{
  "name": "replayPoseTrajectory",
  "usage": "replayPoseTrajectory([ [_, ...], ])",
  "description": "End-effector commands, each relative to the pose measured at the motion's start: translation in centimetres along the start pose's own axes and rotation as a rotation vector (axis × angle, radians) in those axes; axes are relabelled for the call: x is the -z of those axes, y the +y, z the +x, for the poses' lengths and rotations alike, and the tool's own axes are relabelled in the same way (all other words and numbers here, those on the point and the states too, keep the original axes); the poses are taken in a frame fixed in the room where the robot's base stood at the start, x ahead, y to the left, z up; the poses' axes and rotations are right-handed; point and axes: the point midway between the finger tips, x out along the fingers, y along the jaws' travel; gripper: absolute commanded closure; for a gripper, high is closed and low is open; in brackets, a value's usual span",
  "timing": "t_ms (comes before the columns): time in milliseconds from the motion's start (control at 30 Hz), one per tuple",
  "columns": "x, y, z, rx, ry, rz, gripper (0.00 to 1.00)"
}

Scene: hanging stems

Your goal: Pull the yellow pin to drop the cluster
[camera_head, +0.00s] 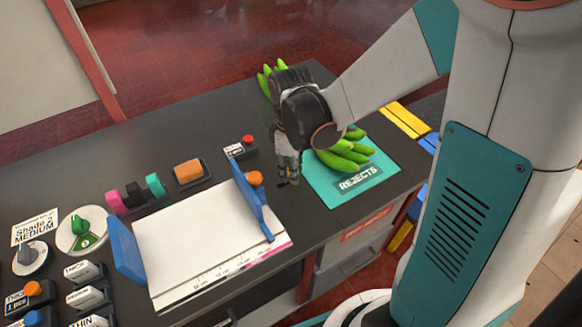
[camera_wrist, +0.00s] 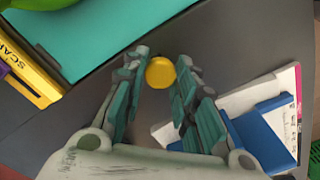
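A round yellow disc (camera_wrist: 160,72) shows between my fingertips in the wrist view. It may be the pin's head, but no shaft shows. My gripper (camera_wrist: 163,68) has its fingers apart on both sides of it; I cannot tell whether they touch it. In the head view my gripper (camera_head: 289,180) points down over the dark table, between the blue upright plate and the teal mat, and the disc cannot be made out. A green banana cluster (camera_head: 345,152) lies on the teal REJECTS mat (camera_head: 325,193), partly behind my arm. More green fruit (camera_head: 265,82) shows behind my wrist.
A white board (camera_head: 200,240) with blue upright plates (camera_head: 126,250) stands left of my gripper. A red button box (camera_head: 240,147), an orange block (camera_head: 188,171) and dials are farther left. Yellow strips (camera_head: 404,120) lie right of the mat.

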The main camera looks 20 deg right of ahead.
Motion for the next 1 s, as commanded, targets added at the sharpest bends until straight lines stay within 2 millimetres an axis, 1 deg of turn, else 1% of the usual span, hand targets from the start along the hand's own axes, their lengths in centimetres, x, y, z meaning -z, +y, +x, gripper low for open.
replayPoseTrajectory([
  [167,0.5,-0.5,0.0,0.0,0.0,-0.002,1.0],
  [400,2.4,-2.4,0.0,0.0,0.0,-0.003,1.0],
  [667,2.5,-2.5,0.0,0.002,0.003,-0.001,1.0],
  [700,2.5,-2.5,0.0,0.002,0.003,-0.001,0.67],
  [767,2.5,-2.5,0.0,0.002,0.003,-0.002,0.53],
  [1000,2.5,-2.5,0.0,0.001,0.001,-0.001,0.53],
])
